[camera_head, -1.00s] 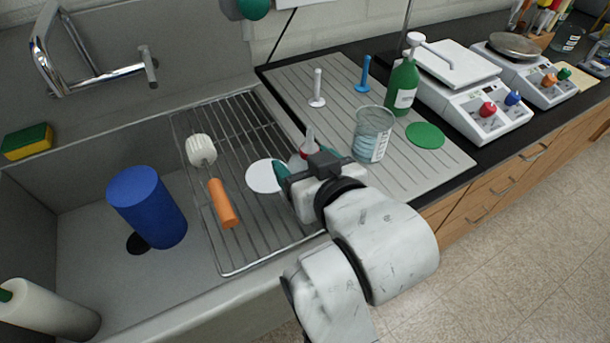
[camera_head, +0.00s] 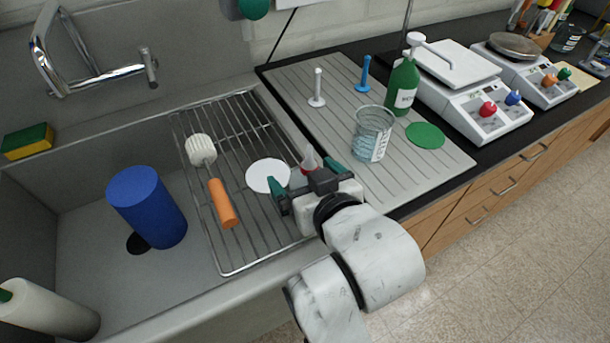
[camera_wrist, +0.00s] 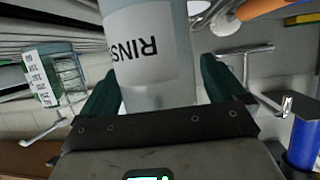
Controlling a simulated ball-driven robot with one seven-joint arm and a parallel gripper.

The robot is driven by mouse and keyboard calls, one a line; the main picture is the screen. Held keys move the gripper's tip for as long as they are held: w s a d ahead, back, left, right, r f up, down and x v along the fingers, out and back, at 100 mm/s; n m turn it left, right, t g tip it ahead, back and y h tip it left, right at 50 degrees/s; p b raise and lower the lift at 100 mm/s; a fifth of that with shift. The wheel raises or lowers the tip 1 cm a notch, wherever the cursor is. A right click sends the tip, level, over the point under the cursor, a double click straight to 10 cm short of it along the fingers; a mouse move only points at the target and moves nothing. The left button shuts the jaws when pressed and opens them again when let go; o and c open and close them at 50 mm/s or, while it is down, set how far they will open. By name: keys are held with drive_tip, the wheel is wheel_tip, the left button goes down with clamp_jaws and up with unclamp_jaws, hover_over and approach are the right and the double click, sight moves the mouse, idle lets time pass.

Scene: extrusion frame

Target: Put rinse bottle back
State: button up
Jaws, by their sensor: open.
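The rinse bottle, pale with a white label, fills the top middle of the wrist view (camera_wrist: 150,50), its lettering upside down. In the head view only its pale tip and red collar (camera_head: 309,160) show behind my gripper; its base is hidden. My gripper (camera_head: 304,180) is open, with one green finger on each side of the bottle. I cannot tell whether the fingers touch it. A white disc (camera_head: 268,176) lies left of the gripper, near the border of the wire rack and the ribbed drainboard. A green disc (camera_head: 425,135) lies farther right on the board.
A glass beaker (camera_head: 371,135), a green bottle (camera_head: 403,88), and white (camera_head: 317,90) and blue (camera_head: 363,75) pegs stand on the drainboard (camera_head: 440,165). An orange-handled brush (camera_head: 222,203) lies on the wire rack (camera_head: 250,110). A blue cylinder (camera_head: 147,207) stands in the sink.

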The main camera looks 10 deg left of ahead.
drive_tip(key=shift+r, duration=0.1)
drive_tip(key=shift+s+r, duration=0.1)
drive_tip(key=p+v, duration=0.4)
drive_tip(key=v, duration=0.7)
drive_tip(key=shift+s+d, duration=0.25)
drive_tip(key=shift+s, duration=0.05)
drive_tip(key=shift+r, duration=0.1)
drive_tip(key=d+f+m+g+h, duration=0.2)
drive_tip(key=d+f+h, duration=0.1)
drive_tip(key=d+f, duration=0.6)
drive_tip(key=s+d+f+m+g+h, duration=0.3)
drive_tip(key=s+d+f+g, duration=0.5)
drive_tip(key=s+d+f, duration=0.8)
drive_tip(key=shift+s+d+m+g+h, duration=0.3)
drive_tip(key=shift+s+m+h, duration=0.1)
drive_tip(key=shift+s+m, duration=0.35)
